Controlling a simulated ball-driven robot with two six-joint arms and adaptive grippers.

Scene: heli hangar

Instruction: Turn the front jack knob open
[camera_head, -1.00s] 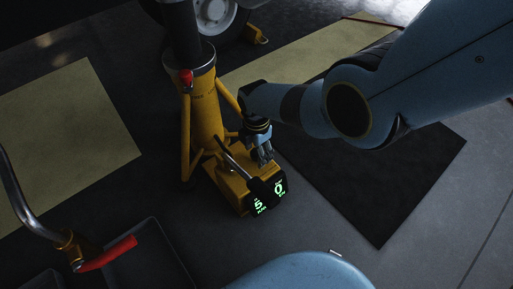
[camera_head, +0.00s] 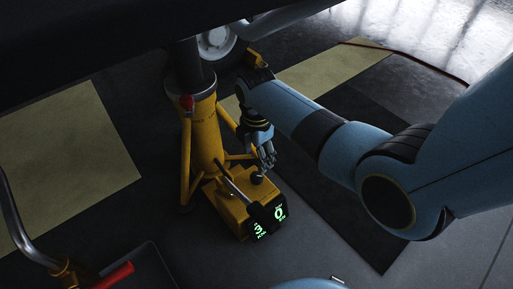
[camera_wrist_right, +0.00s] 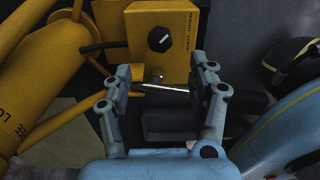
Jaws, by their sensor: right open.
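The front jack (camera_head: 207,140) is a yellow tripod jack with a yellow box (camera_head: 228,208) at its foot. In the right wrist view a black round knob (camera_wrist_right: 160,39) with a white pointer line sits on the box's yellow face (camera_wrist_right: 180,15). The pointer slants up to the right. My right gripper (camera_head: 268,160) is just above the box in the head view. Its open fingers (camera_wrist_right: 163,82) show below the knob in the wrist view, apart from it. A thin metal rod (camera_wrist_right: 165,88) shows between the fingers; I cannot tell whether they touch it. My left gripper is not in view.
A lever (camera_head: 232,183) slants across the box. A lit green display (camera_head: 270,217) is on its front end. The aircraft wheel (camera_head: 217,42) and dark underside (camera_head: 90,25) are behind and above. A red-gripped handle (camera_head: 113,276) is at lower left. Floor is open at right.

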